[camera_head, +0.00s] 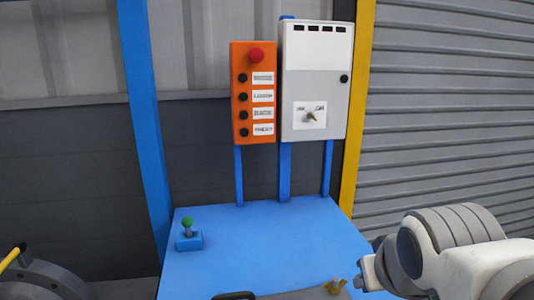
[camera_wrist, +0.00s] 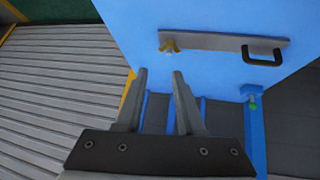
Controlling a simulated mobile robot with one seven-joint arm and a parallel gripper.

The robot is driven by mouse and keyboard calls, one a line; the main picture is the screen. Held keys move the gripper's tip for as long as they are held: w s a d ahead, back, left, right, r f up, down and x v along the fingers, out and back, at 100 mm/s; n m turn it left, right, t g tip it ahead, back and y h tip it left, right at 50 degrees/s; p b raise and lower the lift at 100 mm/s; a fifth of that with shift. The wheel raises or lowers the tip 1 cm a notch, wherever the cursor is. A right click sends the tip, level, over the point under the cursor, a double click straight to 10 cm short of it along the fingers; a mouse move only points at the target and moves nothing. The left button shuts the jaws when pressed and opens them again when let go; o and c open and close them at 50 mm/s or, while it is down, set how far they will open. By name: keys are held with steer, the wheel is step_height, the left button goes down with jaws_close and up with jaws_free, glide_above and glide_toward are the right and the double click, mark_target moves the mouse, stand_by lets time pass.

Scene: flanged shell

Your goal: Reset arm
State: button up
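My gripper (camera_wrist: 160,73) is open in the wrist view, its two grey fingers apart with nothing between them. In the head view my arm reaches in from the lower right, its end beside the right front of the blue table (camera_head: 255,240); the fingers cannot be made out there. A grey plate (camera_wrist: 222,41) with a brass knob (camera_wrist: 169,46) and a black handle (camera_wrist: 264,56) lies on the blue surface, apart from the fingers. In the head view the knob (camera_head: 335,286) and handle (camera_head: 234,296) show at the bottom edge, partly cut off.
A green-knobbed lever (camera_head: 187,228) stands on the table's left. Behind are an orange button panel (camera_head: 254,125) with a red button and a grey cabinet (camera_head: 315,75) with a rotary switch. A blue post (camera_head: 145,110) and yellow post (camera_head: 358,110) flank them. The table's middle is clear.

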steer(key=s+a+g+y+p, duration=0.1)
steer(key=s+a+g+p, duration=0.1)
steer(key=s, duration=0.4)
step_height(320, 180, up, 14)
steer(key=p, duration=1.4)
steer(key=shift+w+m+p, duration=0.25)
steer(key=shift+m+p, duration=0.05)
steer(key=shift+p, duration=0.05)
steer(key=shift+a, duration=0.1)
